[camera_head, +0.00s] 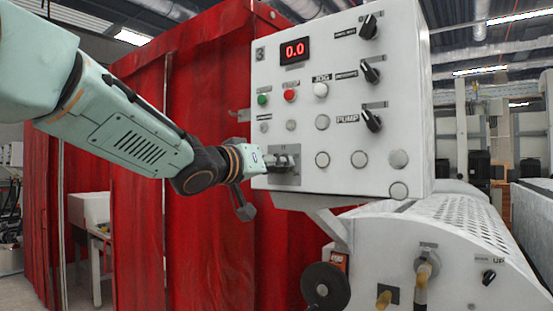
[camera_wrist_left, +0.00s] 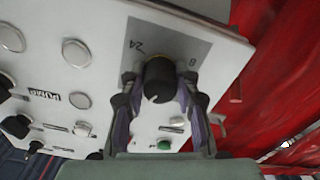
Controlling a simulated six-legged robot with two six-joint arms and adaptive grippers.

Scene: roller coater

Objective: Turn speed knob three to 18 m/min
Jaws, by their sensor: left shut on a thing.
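The white control panel (camera_head: 340,100) fills the middle of the head view. My left gripper (camera_head: 284,163) reaches its lower left corner from the left, in front of a grey scale plate (camera_head: 285,180). In the left wrist view, my left gripper (camera_wrist_left: 160,95) has its two fingers on either side of a black round knob (camera_wrist_left: 160,78), shut on it. The knob sits on the grey plate, where "24" and "8" can be read. The knob is mostly hidden by the gripper in the head view. The knob's exact pointer setting cannot be told. My right gripper is not in view.
A red display (camera_head: 294,51) reads 0.0. Green (camera_head: 263,100) and red (camera_head: 290,96) buttons lie above the gripper. Several black selector knobs line the panel's right side, with the PUMP one (camera_head: 372,118) lowest. A red curtain (camera_head: 190,80) hangs behind my arm. A black handwheel (camera_head: 325,290) stands below.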

